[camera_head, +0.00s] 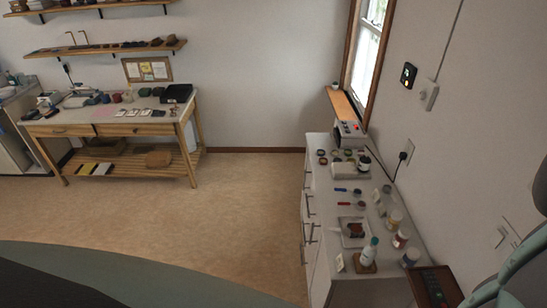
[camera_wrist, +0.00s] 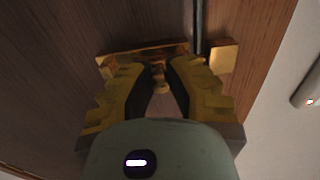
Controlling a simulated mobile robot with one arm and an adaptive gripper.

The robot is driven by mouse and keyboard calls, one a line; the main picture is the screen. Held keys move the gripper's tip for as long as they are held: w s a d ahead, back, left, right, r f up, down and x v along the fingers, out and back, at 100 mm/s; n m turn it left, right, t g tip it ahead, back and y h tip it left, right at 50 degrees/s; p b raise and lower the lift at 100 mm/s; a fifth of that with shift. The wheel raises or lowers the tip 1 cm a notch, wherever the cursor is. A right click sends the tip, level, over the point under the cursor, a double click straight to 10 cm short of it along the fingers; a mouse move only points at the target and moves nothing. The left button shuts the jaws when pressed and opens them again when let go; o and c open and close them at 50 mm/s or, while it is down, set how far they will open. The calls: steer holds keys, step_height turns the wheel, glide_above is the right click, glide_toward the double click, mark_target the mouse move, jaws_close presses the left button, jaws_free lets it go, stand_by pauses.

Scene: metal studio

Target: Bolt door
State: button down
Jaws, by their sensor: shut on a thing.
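In the wrist view, a brass bolt (camera_wrist: 143,53) is mounted on a dark brown wooden door (camera_wrist: 50,60). A small brass knob (camera_wrist: 161,86) sticks out from the bolt. My gripper (camera_wrist: 161,78) has yellow and black fingers on either side of the knob and is shut on it. A brass keeper (camera_wrist: 224,57) sits on the lighter wooden frame (camera_wrist: 257,60) to the right, across a dark vertical gap. The bolt's visible right end is left of this gap, apart from the keeper. The fingers hide part of the bolt. The bolt is not visible in the head view.
A pale wall with a white fitting (camera_wrist: 309,92) lies right of the frame. In the head view, a white cabinet (camera_head: 318,240) with bottles and small tools stands along the right wall. A wooden workbench (camera_head: 115,127) stands at the back left. The floor (camera_head: 200,215) between them is clear.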

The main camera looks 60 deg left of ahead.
steer(key=shift+a+r, duration=0.1)
steer(key=shift+r, duration=0.05)
steer(key=c, duration=0.9)
jaws_free()
steer(key=shift+w+a, duration=0.1)
steer(key=shift+w, duration=0.05)
steer(key=shift+o, duration=0.2)
steer(key=v, duration=1.2)
